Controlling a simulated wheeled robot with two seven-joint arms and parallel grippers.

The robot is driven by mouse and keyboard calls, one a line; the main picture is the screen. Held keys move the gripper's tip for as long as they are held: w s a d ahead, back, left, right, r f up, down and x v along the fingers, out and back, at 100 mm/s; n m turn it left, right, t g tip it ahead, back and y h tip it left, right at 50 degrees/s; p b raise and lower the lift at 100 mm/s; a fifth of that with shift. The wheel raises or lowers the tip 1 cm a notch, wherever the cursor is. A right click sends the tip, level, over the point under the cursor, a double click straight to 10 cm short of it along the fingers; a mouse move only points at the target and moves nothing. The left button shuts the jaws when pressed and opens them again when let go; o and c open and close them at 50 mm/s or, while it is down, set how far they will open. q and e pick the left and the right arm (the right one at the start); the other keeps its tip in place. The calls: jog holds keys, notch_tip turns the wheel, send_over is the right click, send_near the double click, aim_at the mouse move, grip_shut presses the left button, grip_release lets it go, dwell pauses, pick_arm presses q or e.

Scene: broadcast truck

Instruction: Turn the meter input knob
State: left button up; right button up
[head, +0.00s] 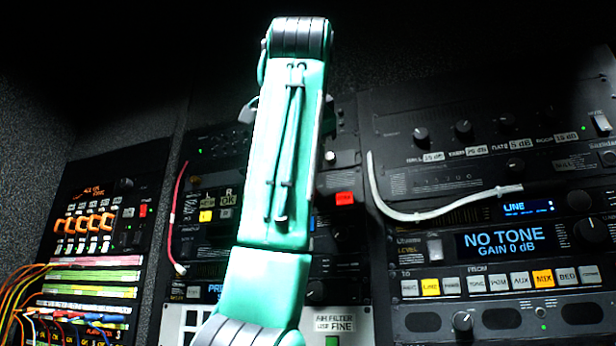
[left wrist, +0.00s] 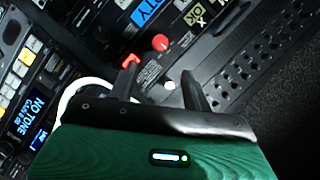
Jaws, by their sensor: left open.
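In the left wrist view my left gripper (left wrist: 160,72) is open, with two dark fingers apart in front of the rack panel. A round red knob or button (left wrist: 160,42) shows just beyond the gap, and a small white one (left wrist: 169,86) shows between the fingers. Nothing is held. I cannot read a label that tells which control is the meter input knob. In the head view my green left arm stands upright across the middle rack and hides much of its panel; the gripper is mostly behind it. My right gripper is in neither view.
The right rack has a "NO TONE" display (head: 513,243), several knobs and a row of lit buttons. A white cable (head: 440,213) loops across it, and a red cable (head: 177,220) hangs left of my arm. A patch bay (head: 88,290) with coloured cables is at far left.

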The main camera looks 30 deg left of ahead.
pick_arm(q)
jog(key=shift+b+v, duration=0.3)
jog(key=shift+v, duration=0.85)
